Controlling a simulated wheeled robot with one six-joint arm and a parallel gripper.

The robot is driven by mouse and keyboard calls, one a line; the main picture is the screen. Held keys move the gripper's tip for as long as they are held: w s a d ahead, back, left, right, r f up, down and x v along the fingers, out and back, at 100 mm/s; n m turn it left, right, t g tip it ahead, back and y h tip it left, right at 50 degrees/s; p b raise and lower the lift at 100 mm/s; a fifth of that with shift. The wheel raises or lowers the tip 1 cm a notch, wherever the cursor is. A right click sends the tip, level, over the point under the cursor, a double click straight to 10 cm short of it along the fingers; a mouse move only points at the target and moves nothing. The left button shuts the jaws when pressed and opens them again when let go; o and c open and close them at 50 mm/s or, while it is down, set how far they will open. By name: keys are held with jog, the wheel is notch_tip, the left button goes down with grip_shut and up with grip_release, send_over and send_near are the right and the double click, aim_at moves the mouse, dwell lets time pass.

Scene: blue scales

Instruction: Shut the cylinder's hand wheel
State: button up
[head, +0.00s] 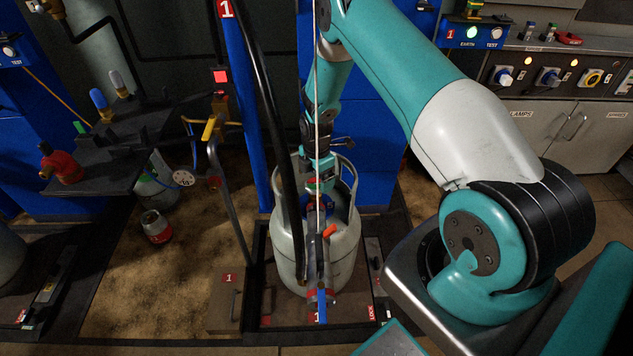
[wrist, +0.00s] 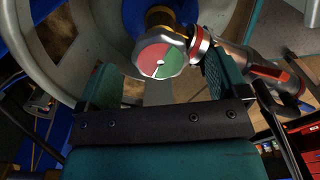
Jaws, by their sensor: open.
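The grey gas cylinder (head: 345,243) stands upright on the scale platform, with an open collar around its top. Its hand wheel (wrist: 161,56) has a silver rim and a face split into red and green, on a brass valve stem. My gripper (wrist: 157,72) is open, pointing down into the collar, with one finger on each side of the wheel. Gaps show between the wheel and both fingers; how deep they reach past it is unclear. In the head view my gripper (head: 318,180) is over the cylinder top, and the wheel is mostly hidden.
A metal filling head (wrist: 262,72) joins the valve to the right of the wheel. A black hose (head: 284,130) hangs in front of the cylinder. The collar (wrist: 42,70) closely surrounds the fingers. A blue post (head: 243,110) stands left of the cylinder.

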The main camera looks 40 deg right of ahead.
jog(key=shift+f, duration=1.1)
jog(key=c, duration=0.9)
